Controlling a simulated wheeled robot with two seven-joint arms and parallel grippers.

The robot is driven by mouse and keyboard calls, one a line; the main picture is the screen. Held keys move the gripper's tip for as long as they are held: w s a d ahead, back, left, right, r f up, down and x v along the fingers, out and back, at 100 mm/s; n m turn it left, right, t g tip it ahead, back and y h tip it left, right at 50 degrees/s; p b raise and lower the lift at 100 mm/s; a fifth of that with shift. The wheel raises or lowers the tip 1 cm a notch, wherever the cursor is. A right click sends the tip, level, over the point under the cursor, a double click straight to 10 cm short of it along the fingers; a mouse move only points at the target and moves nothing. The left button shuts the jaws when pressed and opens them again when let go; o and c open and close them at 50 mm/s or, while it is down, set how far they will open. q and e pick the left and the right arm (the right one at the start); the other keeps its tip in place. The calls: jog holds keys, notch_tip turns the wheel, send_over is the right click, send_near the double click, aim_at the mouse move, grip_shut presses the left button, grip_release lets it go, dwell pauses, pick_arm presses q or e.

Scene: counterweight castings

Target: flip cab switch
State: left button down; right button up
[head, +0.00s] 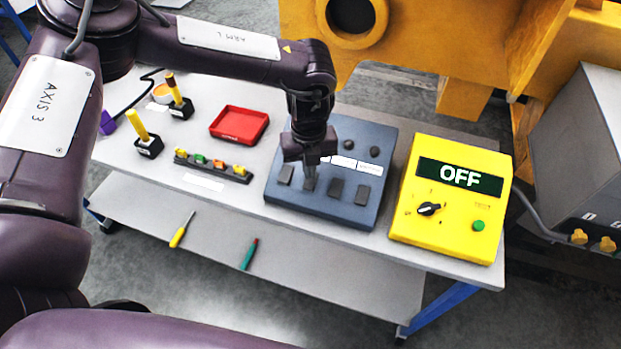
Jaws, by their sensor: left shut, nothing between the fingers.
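A blue-grey switch panel (380,205) lies on the table, with a row of dark rocker switches along its front half, white labels behind them and round dark knobs at the back. My left gripper (309,186) is shut and empty, pointing down at the panel. Its tips are at the second rocker switch from the left and partly cover it; I cannot tell whether they touch it. The leftmost rocker (285,174), the third rocker (336,188) and the right rocker (362,195) show clear of the gripper. My right gripper is not in view.
A yellow box (410,232) with an OFF display, a black knob and a green button stands right of the panel.

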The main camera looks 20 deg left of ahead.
aim_at(309, 185)
pick_arm(q)
jog(key=shift+s+f+b, duration=0.1)
jog(key=shift+f+b, duration=0.85)
jog(key=shift+f, duration=0.55)
dwell(1.2)
notch_tip(309, 185, up, 2)
jog(key=shift+r+p, duration=0.1)
jog(key=shift+p, duration=0.95)
notch_tip(309, 185, up, 5)
jog(key=p, duration=0.3)
jog(key=shift+p, duration=0.3)
